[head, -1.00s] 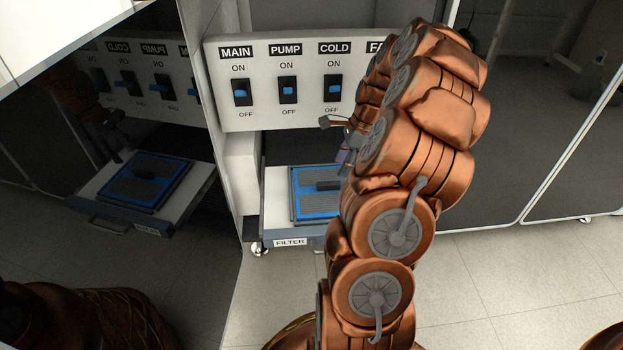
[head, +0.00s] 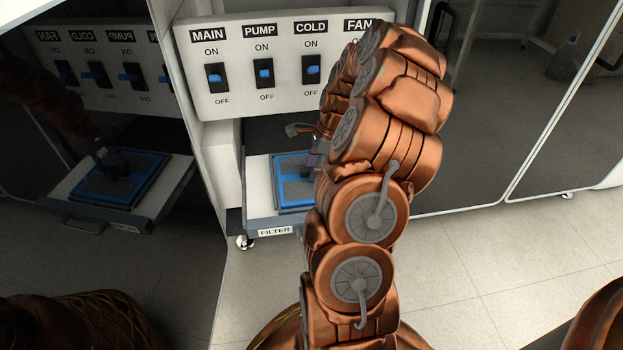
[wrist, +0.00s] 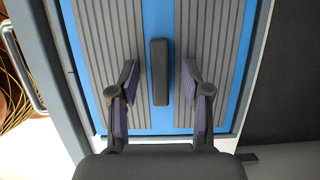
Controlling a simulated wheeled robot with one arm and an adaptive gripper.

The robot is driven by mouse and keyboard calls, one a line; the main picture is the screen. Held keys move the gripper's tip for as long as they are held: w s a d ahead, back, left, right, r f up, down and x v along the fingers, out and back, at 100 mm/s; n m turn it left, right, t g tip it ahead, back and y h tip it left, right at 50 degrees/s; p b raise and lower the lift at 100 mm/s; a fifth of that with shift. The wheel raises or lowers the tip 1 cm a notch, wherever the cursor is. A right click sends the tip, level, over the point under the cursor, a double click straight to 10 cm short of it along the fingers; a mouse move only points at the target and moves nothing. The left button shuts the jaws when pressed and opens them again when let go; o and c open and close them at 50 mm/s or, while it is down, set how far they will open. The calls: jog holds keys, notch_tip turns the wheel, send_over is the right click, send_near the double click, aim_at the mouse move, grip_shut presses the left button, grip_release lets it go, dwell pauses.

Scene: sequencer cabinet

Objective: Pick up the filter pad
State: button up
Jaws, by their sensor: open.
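The filter pad is a blue-framed square (head: 291,195) with grey ribbed panels and a black bar handle in the middle. It lies in the pulled-out drawer labelled FILTER (head: 275,231). In the wrist view the pad (wrist: 215,40) fills most of the picture, its handle (wrist: 159,88) upright in the centre. My gripper (wrist: 159,76) is open, one finger on each side of the handle with a gap at both sides. I cannot tell how far the fingertips are above the pad. In the head view my arm hides the right part of the pad and most of the gripper.
A white switch panel (head: 288,96) with MAIN, PUMP, COLD and FAN switches hangs above the drawer. A dark reflective cabinet door (head: 100,130) stands open at left and mirrors the drawer. Bare floor (head: 480,270) lies at right.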

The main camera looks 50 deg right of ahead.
jog(key=shift+c, duration=0.4)
grip_shut()
jog(key=shift+r, duration=0.15)
